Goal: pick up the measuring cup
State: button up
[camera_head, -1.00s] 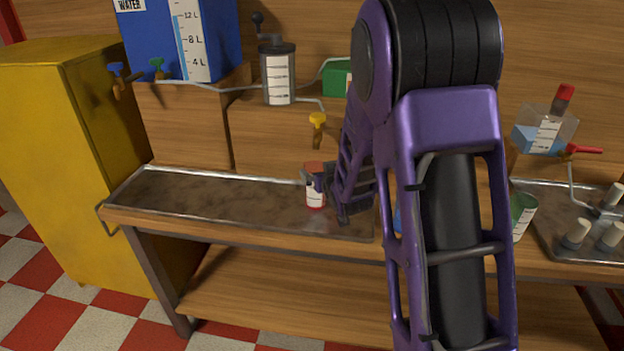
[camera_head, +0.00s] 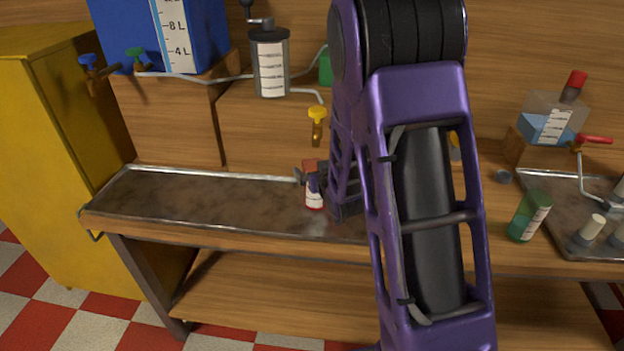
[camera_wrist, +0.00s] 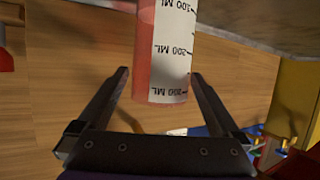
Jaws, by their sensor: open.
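The measuring cup (camera_head: 314,192) is red with a white label and stands on the metal tray (camera_head: 220,203) on the bench. In the wrist view the cup (camera_wrist: 145,60) shows its white scale with ML marks, and its near end lies between my fingertips. My gripper (camera_wrist: 158,82) is open, one finger on each side of the cup, with visible gaps. In the head view my gripper (camera_head: 314,182) is at the cup and partly hides it; my arm covers the area to its right.
A yellow tap (camera_head: 317,122) hangs above and behind the cup. A blue water tank (camera_head: 170,35) and a grey canister (camera_head: 270,65) stand on wooden blocks behind. A green cup (camera_head: 530,215) and a second tray (camera_head: 560,240) are at right. The tray's left part is clear.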

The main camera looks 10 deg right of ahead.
jog(key=c, duration=1.4)
grip_shut()
jog(key=shift+r, duration=0.1)
